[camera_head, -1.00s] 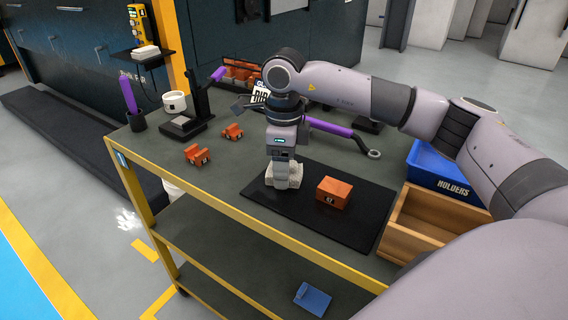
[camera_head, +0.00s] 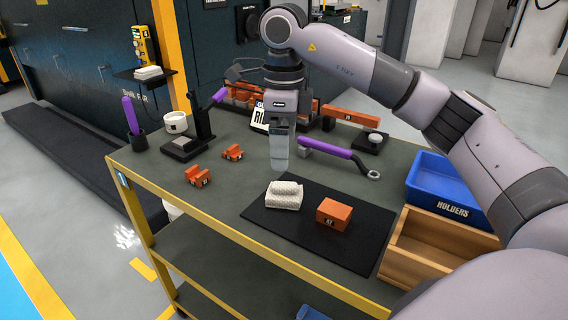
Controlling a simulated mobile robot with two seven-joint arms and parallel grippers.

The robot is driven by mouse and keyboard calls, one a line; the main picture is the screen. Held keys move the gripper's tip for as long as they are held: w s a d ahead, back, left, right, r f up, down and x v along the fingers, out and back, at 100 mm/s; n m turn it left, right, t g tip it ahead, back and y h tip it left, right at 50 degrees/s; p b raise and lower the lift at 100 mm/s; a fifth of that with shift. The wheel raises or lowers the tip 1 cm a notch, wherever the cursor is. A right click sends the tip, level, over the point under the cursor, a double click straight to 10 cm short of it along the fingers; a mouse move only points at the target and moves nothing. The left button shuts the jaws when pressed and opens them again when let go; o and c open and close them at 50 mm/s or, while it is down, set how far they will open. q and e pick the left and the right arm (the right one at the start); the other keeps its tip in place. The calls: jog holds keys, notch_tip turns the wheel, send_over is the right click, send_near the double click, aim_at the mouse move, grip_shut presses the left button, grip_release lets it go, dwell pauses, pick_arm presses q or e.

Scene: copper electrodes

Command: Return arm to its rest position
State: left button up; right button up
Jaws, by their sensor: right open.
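My right arm comes in from the right, and its gripper (camera_head: 279,163) points down above the far side of the black mat (camera_head: 352,256). The fingers are open, with nothing seen between them. Below the gripper and apart from it, a white, textured block-like piece (camera_head: 284,196) lies on the mat. An orange copper-coloured block (camera_head: 333,214) lies to its right on the same mat. My left gripper is not in view.
A wooden box (camera_head: 432,250) and a blue HOLDERS bin (camera_head: 447,190) stand at the right. A purple-handled tool (camera_head: 328,149) lies behind the mat. Small orange pieces (camera_head: 198,176) and a black stand (camera_head: 200,125) are at the left. The cart's front left is clear.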

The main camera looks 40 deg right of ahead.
jog(key=shift+r, duration=0.95)
